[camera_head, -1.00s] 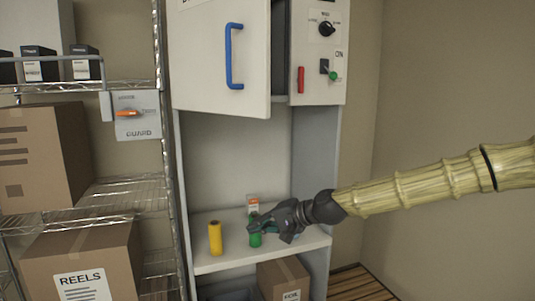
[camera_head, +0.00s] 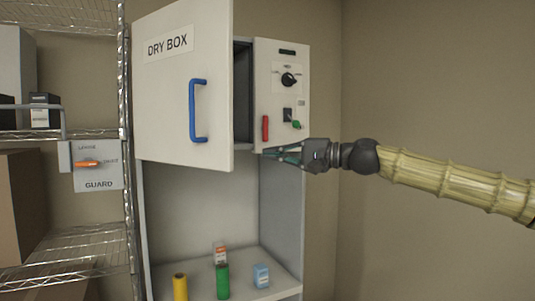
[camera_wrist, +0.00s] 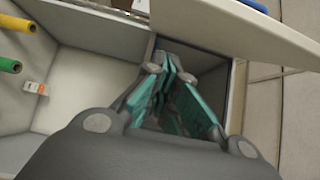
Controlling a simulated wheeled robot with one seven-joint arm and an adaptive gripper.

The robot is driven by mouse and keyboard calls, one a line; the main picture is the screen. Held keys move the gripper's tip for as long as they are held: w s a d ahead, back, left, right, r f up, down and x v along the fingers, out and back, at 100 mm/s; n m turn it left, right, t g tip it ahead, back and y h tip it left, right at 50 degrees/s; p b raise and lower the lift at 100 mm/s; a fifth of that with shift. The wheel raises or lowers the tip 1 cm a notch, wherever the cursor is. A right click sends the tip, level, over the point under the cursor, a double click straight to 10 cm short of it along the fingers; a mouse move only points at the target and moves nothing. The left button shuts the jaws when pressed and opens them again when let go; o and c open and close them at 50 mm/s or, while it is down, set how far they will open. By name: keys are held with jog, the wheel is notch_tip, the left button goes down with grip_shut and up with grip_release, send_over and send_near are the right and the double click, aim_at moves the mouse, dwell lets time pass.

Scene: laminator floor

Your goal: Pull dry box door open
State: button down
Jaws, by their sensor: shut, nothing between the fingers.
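The dry box door (camera_head: 180,110) is white, carries a DRY BOX label and a blue vertical handle (camera_head: 198,111), and stands ajar. A dark gap (camera_head: 243,95) shows between its right edge and the control panel (camera_head: 283,75). My gripper (camera_head: 269,154) is shut and empty, reaching in from the right, with its tips just right of the door's lower right corner, below the red lever. In the wrist view the closed fingers (camera_wrist: 172,62) lie over the dark opening below the door (camera_wrist: 235,28). I cannot tell whether they touch anything.
The panel has a black knob (camera_head: 289,79), a green button (camera_head: 297,125) and a red lever (camera_head: 265,128). On the shelf below stand a yellow cylinder (camera_head: 180,288), a green cylinder (camera_head: 222,281), an orange-white box (camera_head: 220,253) and a light blue box (camera_head: 261,276). A wire rack (camera_head: 122,200) is at left.

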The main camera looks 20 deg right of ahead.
aim_at(233, 153)
jog(key=w+a+p, duration=0.1)
jog(key=a, duration=0.2)
jog(key=w+a+p, duration=0.2)
jog(key=a, duration=0.1)
jog(key=w+a+p, duration=0.1)
jog(key=a+p, duration=0.1)
jog(key=a, duration=0.1)
jog(key=shift+w+a, duration=0.15)
jog(key=shift+a, duration=0.25)
dwell(0.5)
